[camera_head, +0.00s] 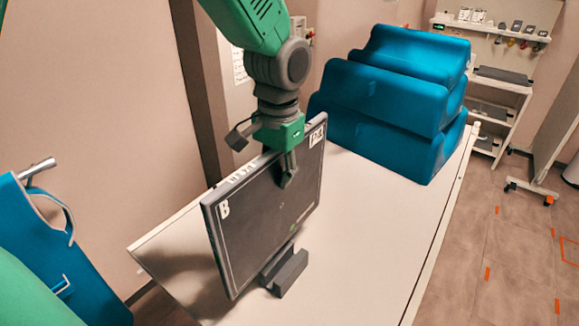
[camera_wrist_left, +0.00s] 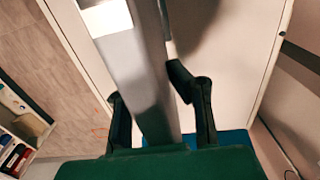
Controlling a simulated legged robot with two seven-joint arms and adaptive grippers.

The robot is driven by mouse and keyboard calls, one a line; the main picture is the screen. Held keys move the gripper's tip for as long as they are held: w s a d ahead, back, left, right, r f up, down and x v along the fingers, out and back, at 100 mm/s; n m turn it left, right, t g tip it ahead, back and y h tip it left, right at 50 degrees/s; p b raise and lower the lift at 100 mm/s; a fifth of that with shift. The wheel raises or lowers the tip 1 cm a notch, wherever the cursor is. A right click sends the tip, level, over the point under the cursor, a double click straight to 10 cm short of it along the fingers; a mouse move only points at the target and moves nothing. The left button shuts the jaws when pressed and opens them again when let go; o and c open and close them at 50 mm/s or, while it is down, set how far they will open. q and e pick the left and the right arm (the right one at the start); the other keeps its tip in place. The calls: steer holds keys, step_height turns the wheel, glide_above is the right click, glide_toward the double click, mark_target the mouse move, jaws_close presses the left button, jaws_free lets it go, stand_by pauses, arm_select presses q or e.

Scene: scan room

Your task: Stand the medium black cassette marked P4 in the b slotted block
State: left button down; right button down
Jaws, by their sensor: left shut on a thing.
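The black cassette (camera_head: 262,210) is a large thin dark panel, upright on edge in the head view, with a white "B" label at its near end and a "P4" label at its far top corner. My left gripper (camera_head: 288,170) comes from above and is shut on its top edge. In the left wrist view the cassette (camera_wrist_left: 138,75) runs between the two fingers (camera_wrist_left: 150,88). A dark grey slotted block (camera_head: 290,274) sits on the table under the cassette's lower edge. I cannot tell whether that edge is down in the slot. My right gripper is out of view.
The white table (camera_head: 365,235) is clear to the right of the cassette. Blue foam cushions (camera_head: 385,105) are stacked at its far end. A blue apron (camera_head: 65,245) hangs at the left. A white trolley (camera_head: 495,100) stands at the back right.

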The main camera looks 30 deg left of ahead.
mark_target(283, 196)
arm_select(q)
steer(key=f, duration=0.2)
steer(key=shift+w+d+f, duration=0.25)
steer(key=shift+d+f, duration=0.1)
steer(key=shift+d, duration=0.05)
steer(key=shift+d+f, duration=0.35)
steer(key=shift+f, duration=0.35)
steer(key=shift+s+a+f, duration=0.1)
steer(key=shift+f, duration=0.1)
steer(key=shift+a+f, duration=0.15)
steer(key=shift+a, duration=0.35)
steer(key=shift+d, duration=0.5)
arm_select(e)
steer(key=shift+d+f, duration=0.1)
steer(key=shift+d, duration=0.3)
arm_select(q)
steer(key=shift+a, duration=0.25)
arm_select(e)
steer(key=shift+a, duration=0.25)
arm_select(q)
steer(key=shift+f, duration=0.2)
